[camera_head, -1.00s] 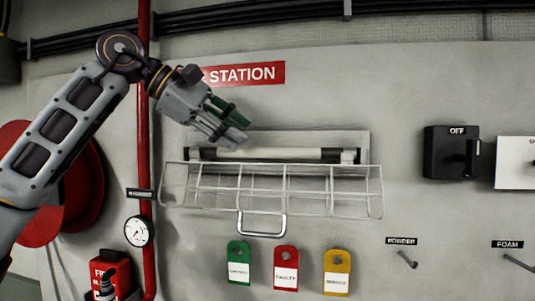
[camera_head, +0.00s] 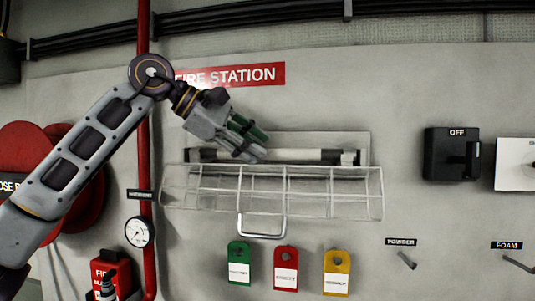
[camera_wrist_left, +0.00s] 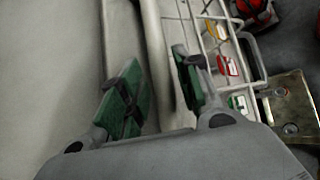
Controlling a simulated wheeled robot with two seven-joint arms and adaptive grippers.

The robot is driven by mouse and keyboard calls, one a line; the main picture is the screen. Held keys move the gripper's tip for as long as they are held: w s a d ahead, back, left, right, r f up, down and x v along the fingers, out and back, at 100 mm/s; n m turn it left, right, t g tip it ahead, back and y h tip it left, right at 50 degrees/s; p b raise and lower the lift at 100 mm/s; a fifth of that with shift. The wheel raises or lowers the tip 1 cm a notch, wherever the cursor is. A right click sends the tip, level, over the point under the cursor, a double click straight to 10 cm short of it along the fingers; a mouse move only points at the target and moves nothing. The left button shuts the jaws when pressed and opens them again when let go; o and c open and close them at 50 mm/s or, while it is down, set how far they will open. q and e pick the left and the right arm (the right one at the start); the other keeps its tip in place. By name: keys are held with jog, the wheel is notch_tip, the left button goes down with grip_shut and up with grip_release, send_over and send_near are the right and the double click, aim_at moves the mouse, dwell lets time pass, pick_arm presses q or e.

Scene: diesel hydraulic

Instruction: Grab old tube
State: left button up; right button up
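The old tube (camera_head: 295,156) is a pale white tube with dark ends, lying level in a wall fixture (camera_head: 340,138). The hinged wire guard (camera_head: 325,213) hangs open below it. My left gripper (camera_head: 258,147) is at the left half of the tube and hides part of it. In the left wrist view my left gripper (camera_wrist_left: 158,72) shows its two green-padded fingers spread apart. A pale bar, likely the tube (camera_wrist_left: 154,50), runs between and beyond the fingers. No contact with it can be made out. My right gripper is not in view.
A red vertical pipe (camera_head: 144,110) and gauge (camera_head: 139,231) are at the left, near my arm. Green, red and yellow tags (camera_head: 286,268) hang below the guard. A black switch box (camera_head: 451,153) is at the right. The wall between guard and switch is clear.

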pick_arm(q)
jog(key=shift+x, duration=1)
jog(key=c, duration=0.3)
grip_shut()
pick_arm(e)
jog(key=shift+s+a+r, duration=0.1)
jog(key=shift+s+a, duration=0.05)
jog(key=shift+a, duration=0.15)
